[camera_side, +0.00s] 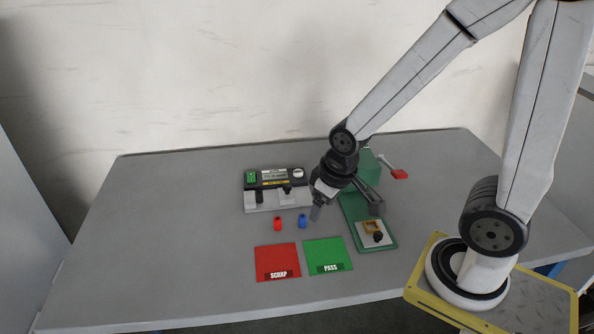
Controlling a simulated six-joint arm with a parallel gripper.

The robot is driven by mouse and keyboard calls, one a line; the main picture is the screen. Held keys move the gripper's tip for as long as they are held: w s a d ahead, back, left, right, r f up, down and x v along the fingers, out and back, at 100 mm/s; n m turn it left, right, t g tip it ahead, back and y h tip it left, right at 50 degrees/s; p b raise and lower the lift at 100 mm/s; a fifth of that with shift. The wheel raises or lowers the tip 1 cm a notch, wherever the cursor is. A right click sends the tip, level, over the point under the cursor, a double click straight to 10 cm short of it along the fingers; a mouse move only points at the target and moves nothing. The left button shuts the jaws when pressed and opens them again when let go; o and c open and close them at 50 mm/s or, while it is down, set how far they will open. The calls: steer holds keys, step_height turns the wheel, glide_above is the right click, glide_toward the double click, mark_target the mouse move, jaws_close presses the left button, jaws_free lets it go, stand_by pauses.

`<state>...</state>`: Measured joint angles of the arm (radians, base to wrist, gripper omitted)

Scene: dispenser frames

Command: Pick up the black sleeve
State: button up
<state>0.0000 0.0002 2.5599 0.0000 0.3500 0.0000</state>
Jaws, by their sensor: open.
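A small black piece (378,237), which looks like the black sleeve, sits on the pale plate (367,242) at the front of the green press (391,244). A yellowish square part (372,227) is just behind it. My gripper (315,213) is open and points down over the table, to the left of the press and clear of the black piece. It appears empty. The fingers are small and partly blurred here. My wrist hides part of the press.
A red sleeve (277,223) and a blue sleeve (302,221) stand left of my gripper. Behind them is a gauge device (265,207). In front lie a red SCRAP mat (277,258) and a green PASS mat (327,253). The press lever has a red handle (400,174). The table's left side is clear.

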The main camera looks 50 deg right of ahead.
stand_by(0.8)
steer(key=w+d+f+n+g+h, duration=0.3)
steer(key=w+d+f+n+h, duration=0.15)
steer(key=n, duration=0.45)
steer(key=n+t+h, duration=0.5)
steer(key=n+t, duration=0.5)
steer(key=n, duration=0.8)
glide_toward(259, 194)
steer(key=shift+d, duration=0.95)
steer(key=shift+w+a+f+n+t+y, duration=0.25)
steer(key=shift+w+a+n+t, duration=0.05)
steer(key=shift+w+a+n, duration=0.1)
steer(key=shift+x, duration=1.35)
steer(key=shift+d, duration=0.1)
